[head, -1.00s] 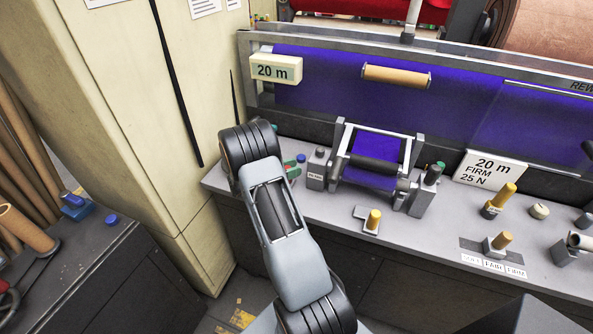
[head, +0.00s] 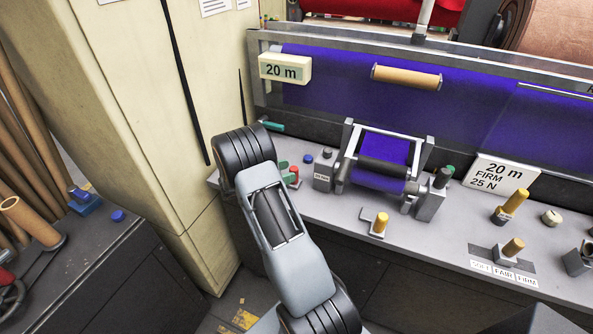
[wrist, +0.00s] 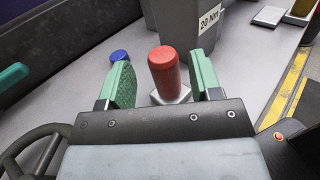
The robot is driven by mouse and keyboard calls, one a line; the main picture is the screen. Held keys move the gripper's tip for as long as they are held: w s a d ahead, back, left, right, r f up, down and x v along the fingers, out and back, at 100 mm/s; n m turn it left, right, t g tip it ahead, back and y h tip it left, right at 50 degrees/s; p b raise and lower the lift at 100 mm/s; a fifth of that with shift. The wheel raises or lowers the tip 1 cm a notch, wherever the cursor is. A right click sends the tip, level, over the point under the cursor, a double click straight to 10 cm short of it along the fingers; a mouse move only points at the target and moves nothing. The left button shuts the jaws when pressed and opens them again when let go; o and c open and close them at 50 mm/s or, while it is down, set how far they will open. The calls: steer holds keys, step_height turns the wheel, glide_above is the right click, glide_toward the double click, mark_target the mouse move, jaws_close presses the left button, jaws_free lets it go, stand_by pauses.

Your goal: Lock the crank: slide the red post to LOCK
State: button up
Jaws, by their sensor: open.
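The red post (wrist: 164,72) stands upright on a small pale metal base in the wrist view. My gripper (wrist: 161,80) is open, with one green pad on each side of the post and a visible gap to both. In the head view the red post (head: 294,174) is a small red spot beside the green of my gripper (head: 289,172), partly hidden by my arm. No LOCK marking can be read in either view. I cannot tell which part is the crank; a teal handle (head: 270,126) shows behind my wrist and at the left of the wrist view (wrist: 12,77).
A blue knob (wrist: 119,56) stands just behind the left pad. A grey block labelled 20 Nm (wrist: 190,25) rises close behind the post. The roller unit (head: 383,165) and a yellow peg (head: 380,222) are to the right. A cream cabinet (head: 150,110) borders the bench at left.

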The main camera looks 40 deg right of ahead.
steer(key=b+v, duration=0.1)
steer(key=v, duration=0.8)
stand_by(0.3)
steer(key=shift+s+r, duration=0.2)
steer(key=s+a+r+m+t+y, duration=0.4)
steer(key=s+a+m+t+y, duration=0.1)
steer(key=s+a+y, duration=0.3)
steer(key=s+a+r+m+t+y, duration=0.5)
steer(key=s+a+m+y, duration=0.3)
steer(key=a, duration=0.2)
steer(key=shift+s+m+y, duration=0.3)
steer(key=shift+a, duration=0.15)
